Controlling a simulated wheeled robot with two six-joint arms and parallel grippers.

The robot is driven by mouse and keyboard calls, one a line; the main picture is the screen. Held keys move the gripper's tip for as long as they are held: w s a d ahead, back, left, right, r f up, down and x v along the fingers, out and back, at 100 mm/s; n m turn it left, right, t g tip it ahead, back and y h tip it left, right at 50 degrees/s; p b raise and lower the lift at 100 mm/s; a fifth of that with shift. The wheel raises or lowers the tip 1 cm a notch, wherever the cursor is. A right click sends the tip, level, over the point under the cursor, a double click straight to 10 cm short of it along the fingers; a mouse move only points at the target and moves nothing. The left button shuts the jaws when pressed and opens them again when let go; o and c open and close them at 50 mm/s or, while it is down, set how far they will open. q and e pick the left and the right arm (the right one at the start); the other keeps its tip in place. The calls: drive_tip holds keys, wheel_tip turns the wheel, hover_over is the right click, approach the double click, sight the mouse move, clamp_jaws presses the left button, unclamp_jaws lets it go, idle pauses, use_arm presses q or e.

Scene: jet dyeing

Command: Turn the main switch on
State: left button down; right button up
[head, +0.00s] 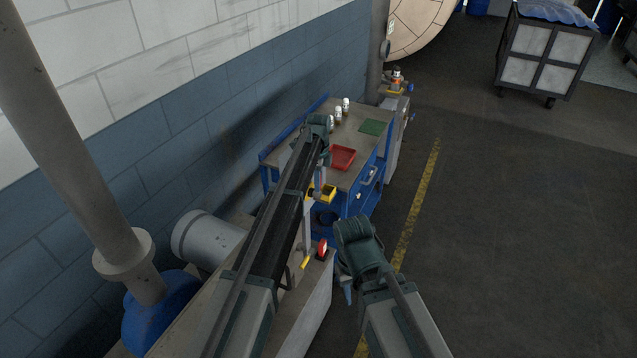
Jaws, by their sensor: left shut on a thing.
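A red knob (322,248) with yellow below it, which looks like the main switch, is on the grey cabinet (312,300) at lower centre. My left arm reaches up from the lower left and bends down toward this cabinet. My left gripper (309,246) is small and partly hidden by the arm; it is shut at the knob, though the contact itself is hard to make out. My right gripper (347,291) hangs low, just right of the cabinet, mostly hidden by its own arm; its jaws are not clear.
A blue workbench (352,172) stands beyond the cabinet, with a red tray (342,157), a green mat (375,127) and small bottles. A yellow-black item (328,193) is near its front. A large pipe (75,150) rises at left. The floor at right is clear up to a cart (541,55).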

use_arm(q)
drive_tip(key=g, duration=0.1)
drive_tip(key=w+g+y+b, duration=0.1)
drive_tip(key=shift+w+d+f+g, duration=0.1)
drive_tip(key=shift+w+d+g, duration=0.05)
drive_tip(key=shift+d+g, duration=0.15)
drive_tip(key=c, duration=0.8)
unclamp_jaws()
drive_tip(key=shift+o, duration=0.2)
